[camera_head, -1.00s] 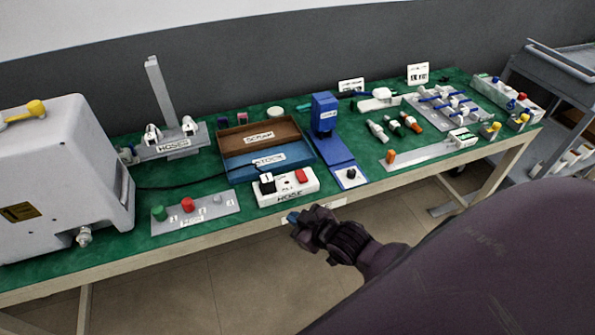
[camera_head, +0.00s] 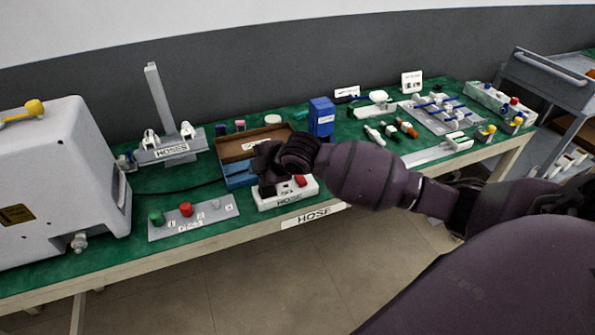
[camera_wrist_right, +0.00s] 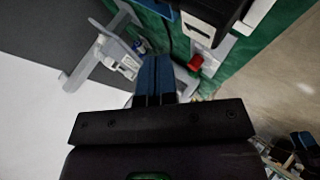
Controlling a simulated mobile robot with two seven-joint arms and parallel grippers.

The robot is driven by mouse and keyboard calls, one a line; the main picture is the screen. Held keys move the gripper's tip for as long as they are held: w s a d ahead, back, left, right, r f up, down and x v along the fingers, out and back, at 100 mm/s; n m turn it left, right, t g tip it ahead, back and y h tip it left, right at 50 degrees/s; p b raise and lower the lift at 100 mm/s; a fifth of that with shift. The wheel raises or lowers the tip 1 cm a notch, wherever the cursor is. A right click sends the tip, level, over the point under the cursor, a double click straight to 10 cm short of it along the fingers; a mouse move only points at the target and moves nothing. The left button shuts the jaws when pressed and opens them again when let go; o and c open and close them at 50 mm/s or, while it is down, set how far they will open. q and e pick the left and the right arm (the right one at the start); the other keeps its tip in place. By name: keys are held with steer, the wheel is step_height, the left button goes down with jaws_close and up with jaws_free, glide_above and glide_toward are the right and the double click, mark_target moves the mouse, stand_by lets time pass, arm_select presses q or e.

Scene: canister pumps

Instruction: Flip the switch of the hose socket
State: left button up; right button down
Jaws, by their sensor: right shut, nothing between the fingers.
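The white hose socket (camera_head: 285,199), labelled HOSE, lies at the table's front edge in the head view. Its red switch (camera_head: 300,181) shows at its right end. A dark plug sits on its left part, mostly hidden by my right gripper (camera_head: 264,178). That gripper is shut and empty, above the left part of the socket; I cannot tell whether it touches anything. The red switch is not visible there. My left gripper is not in view.
A grey panel with a green and a red button (camera_head: 186,209) lies left of the socket. Behind are a brown tray (camera_head: 232,149) and a blue device (camera_head: 321,117). A grey machine (camera_head: 60,180) stands at the left. My right arm covers the table right of the socket.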

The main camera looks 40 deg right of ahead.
steer(key=n+g, duration=0.1)
steer(key=d+n, duration=0.1)
steer(key=shift+w+d+r+n+g+h, duration=0.1)
steer(key=shift+w+d+n+g+h, duration=0.1)
steer(key=shift+w+n+g+h, duration=0.15)
steer(key=s+d+r+n+g+h+b, duration=0.2)
steer(key=d+r+n+g, duration=0.6)
steer(key=n, duration=0.6)
steer(key=shift+s+d+r+h, duration=0.45)
steer(key=shift+d+r, duration=0.1)
steer(key=shift+d, duration=0.25)
steer(key=shift+w+f, duration=0.1)
